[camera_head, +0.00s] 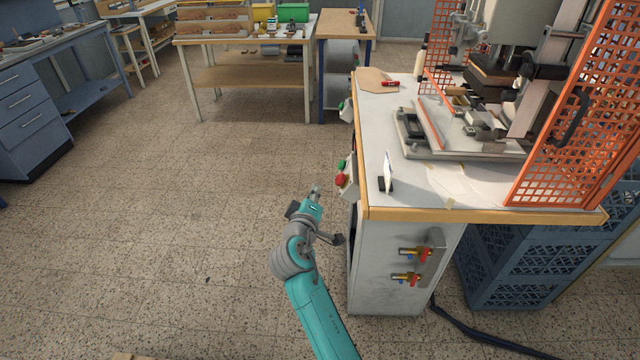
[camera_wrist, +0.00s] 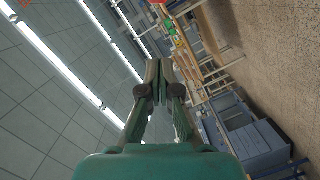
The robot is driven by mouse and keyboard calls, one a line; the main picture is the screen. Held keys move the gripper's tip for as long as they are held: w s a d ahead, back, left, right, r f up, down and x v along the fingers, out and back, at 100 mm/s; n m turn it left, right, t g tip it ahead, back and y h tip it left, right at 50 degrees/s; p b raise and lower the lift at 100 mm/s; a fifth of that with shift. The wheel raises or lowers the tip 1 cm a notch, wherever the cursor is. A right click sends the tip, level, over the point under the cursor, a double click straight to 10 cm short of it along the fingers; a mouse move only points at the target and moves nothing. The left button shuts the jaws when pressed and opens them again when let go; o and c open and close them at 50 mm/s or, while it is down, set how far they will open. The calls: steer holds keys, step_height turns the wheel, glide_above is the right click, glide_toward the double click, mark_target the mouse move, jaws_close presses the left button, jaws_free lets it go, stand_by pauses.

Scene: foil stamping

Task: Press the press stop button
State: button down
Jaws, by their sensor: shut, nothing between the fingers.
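A control box (camera_head: 350,183) is on the left side of the press bench, with a red button (camera_head: 341,180) and a green button (camera_head: 342,166) facing left. My gripper (camera_head: 316,190) is just left of the red button in the head view, with a small gap in the picture; the depth between them is hard to tell. In the wrist view its fingers (camera_wrist: 157,78) are together, with nothing between them. A small red patch (camera_wrist: 158,1) shows at the top edge of the wrist view; I cannot tell what it is.
The white bench top (camera_head: 440,187) carries the press (camera_head: 500,75) behind orange mesh guards (camera_head: 572,125). A second box with a green button (camera_head: 345,107) is farther back on the same side. Valves (camera_head: 410,252) stick out of the bench front. The floor to the left is clear.

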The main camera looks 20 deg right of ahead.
steer(key=shift+v, duration=1.15)
steer(key=s+d+f+y, duration=0.1)
steer(key=s+f+y, duration=0.2)
steer(key=s+f, duration=0.8)
steer(key=s+d+f+y, duration=0.25)
steer(key=s+f, duration=0.55)
steer(key=s, duration=0.8)
steer(key=s+r+m+y, duration=0.2)
steer(key=s+m+y, duration=0.1)
steer(key=s, duration=1.3)
steer(key=s+r+m+h, duration=0.1)
steer(key=s+r+m, duration=0.3)
steer(key=s+r, duration=0.5)
steer(key=v, duration=0.4)
steer(key=shift+s+d, duration=0.2)
steer(key=shift+s, duration=0.05)
